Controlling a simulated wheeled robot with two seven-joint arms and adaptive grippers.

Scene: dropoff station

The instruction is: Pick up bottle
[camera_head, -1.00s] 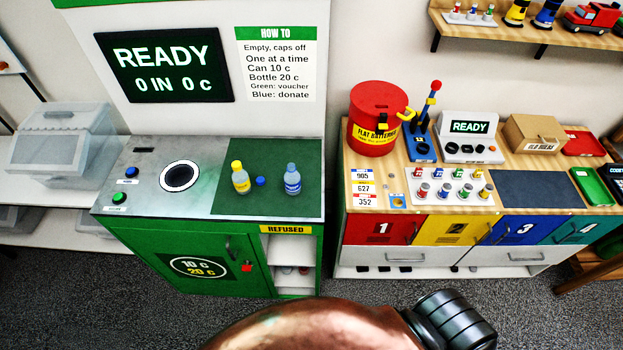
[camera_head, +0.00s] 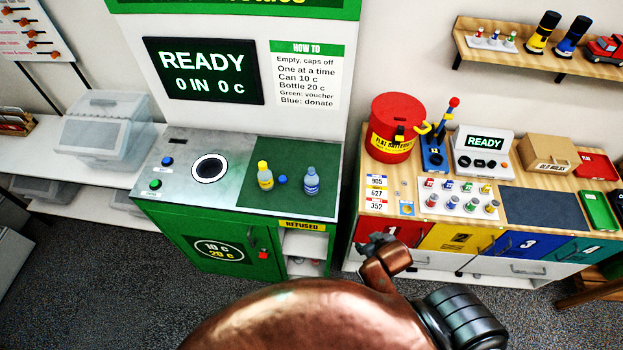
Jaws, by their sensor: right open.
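A bottle with a yellow cap and yellow body (camera_head: 265,177) stands upright on the green mat of the return machine's counter. A clear bluish bottle with a blue label (camera_head: 311,182) stands upright to its right on the same mat (camera_head: 300,155). A small blue cap (camera_head: 282,180) lies between them. My right gripper (camera_head: 374,243) shows small and dark beyond my copper-coloured arm, in front of the drawer cabinet. It is open, low and to the right of both bottles, and touches neither. My left gripper is not in view.
The counter has a round white-rimmed hole (camera_head: 209,168) left of the mat, with blue and green buttons farther left. The battery station (camera_head: 405,200) on the right holds a red bin (camera_head: 396,127), a lever and small batteries. A gap separates the two units.

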